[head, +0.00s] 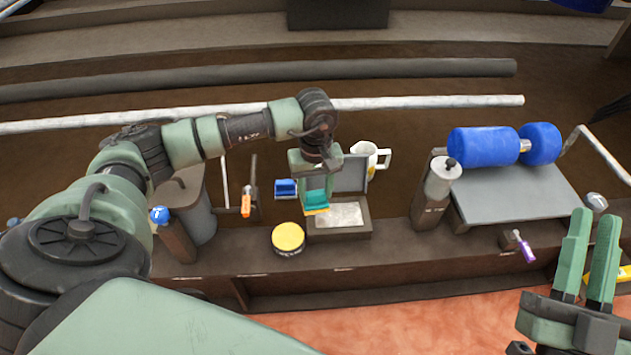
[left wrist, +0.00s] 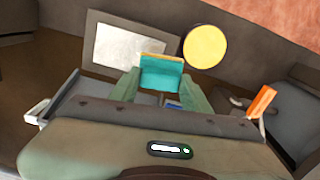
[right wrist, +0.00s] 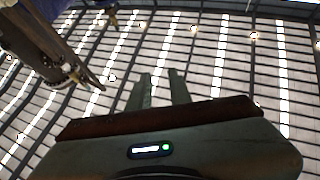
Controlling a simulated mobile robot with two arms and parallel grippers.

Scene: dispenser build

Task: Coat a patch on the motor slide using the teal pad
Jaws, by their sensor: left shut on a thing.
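My left gripper (head: 316,190) is shut on the teal pad (head: 316,202), which has an orange-yellow lower edge. The pad is at the back left corner of a dark open box (head: 352,234) with a pale mottled panel (head: 345,215). The left wrist view shows the pad (left wrist: 162,74) between the fingertips, beside the pale panel (left wrist: 125,52); I cannot tell whether they touch. No part is clearly recognisable as the motor slide. My right gripper (head: 594,212) is open and empty at the right; the right wrist view shows its parted fingers (right wrist: 162,80).
A yellow-topped round tin (head: 288,237) stands left of the box. A white jug (head: 367,157) is behind it. A grey board (head: 520,192) with blue rollers (head: 483,146) is at the right. An orange-handled tool (head: 246,202) and a purple-handled tool (head: 524,246) are at the bench.

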